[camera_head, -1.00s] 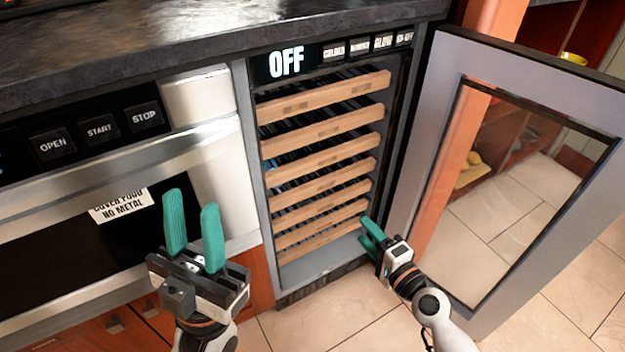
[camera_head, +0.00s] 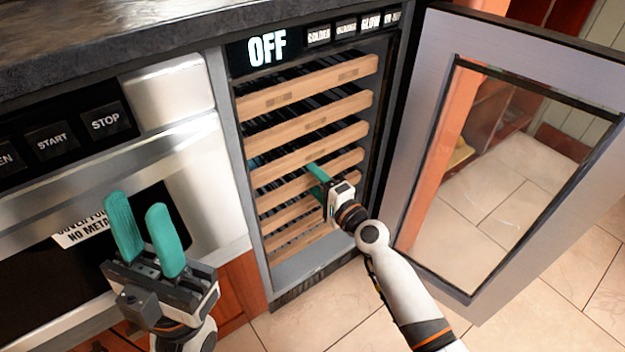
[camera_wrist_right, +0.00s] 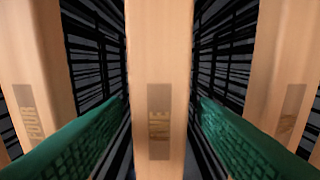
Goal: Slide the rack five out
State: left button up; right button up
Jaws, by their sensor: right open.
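Rack five (camera_wrist_right: 160,60) is a light wooden bar with a "FIVE" label, in the middle of the right wrist view. It sits low among the stacked racks in the head view (camera_head: 285,213), partly hidden by my right gripper (camera_head: 317,181). That gripper is open, with its green fingers on either side of rack five's front in the wrist view (camera_wrist_right: 160,108); contact is not visible. The rack labelled "FOUR" (camera_wrist_right: 35,70) is on the left there. My left gripper (camera_head: 138,208) is open and empty in front of the microwave drawer.
The wine cooler's glass door (camera_head: 500,180) stands wide open at right, beside my right arm. Other racks (camera_head: 305,85) lie level inside the cooler. The microwave drawer (camera_head: 60,210) is at left, under a dark counter (camera_head: 120,35). Tiled floor is clear below.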

jog(key=shift+w+a, duration=0.4)
jog(key=shift+w, duration=0.1)
grip_shut()
